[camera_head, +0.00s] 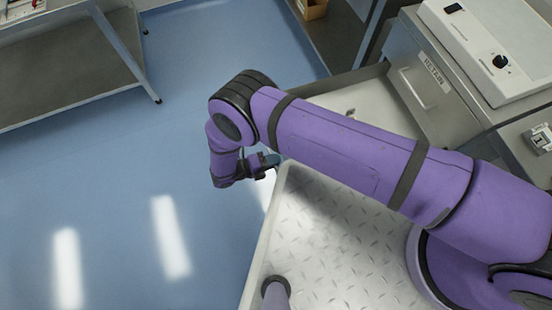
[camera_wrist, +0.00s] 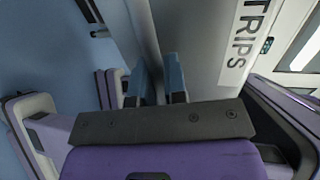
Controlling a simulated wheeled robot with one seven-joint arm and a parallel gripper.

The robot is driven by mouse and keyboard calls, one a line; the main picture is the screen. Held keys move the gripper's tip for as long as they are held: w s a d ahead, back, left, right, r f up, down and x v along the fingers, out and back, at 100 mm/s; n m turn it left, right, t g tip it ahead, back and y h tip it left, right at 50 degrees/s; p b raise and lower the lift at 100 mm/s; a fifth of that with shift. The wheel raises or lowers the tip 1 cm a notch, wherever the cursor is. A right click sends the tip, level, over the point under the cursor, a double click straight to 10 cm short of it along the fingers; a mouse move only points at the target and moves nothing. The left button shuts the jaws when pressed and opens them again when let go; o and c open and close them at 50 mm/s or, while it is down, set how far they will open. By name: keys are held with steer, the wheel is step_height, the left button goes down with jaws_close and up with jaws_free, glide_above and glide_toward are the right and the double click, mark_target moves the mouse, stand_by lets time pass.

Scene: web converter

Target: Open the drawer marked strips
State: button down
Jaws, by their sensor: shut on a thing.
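The drawer marked strips shows in the wrist view as a grey front with a label (camera_wrist: 240,45) reading "TRIPS", its first letter cut off. In the head view a pulled-out drawer (camera_head: 335,97) stands out from the cabinet, its light inside partly visible; my arm covers much of it and its front. My gripper (camera_head: 266,165) is at the outer end of this drawer, low beside my arm. In the wrist view my blue fingertips (camera_wrist: 153,85) are closed around a grey bar at the drawer front, which looks like its handle; the exact grip is partly hidden.
A drawer marked "RETAIN" (camera_head: 425,88) is in the cabinet, with a white device (camera_head: 495,45) on top. My textured base deck lies in front. A grey bench (camera_head: 65,65) stands at upper left. Blue floor (camera_head: 120,190) to the left is clear.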

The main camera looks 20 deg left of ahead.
steer(key=c, duration=1.2)
jaws_free()
steer(key=v, duration=1)
steer(key=shift+s+a, duration=0.2)
steer(key=shift+a, duration=0.15)
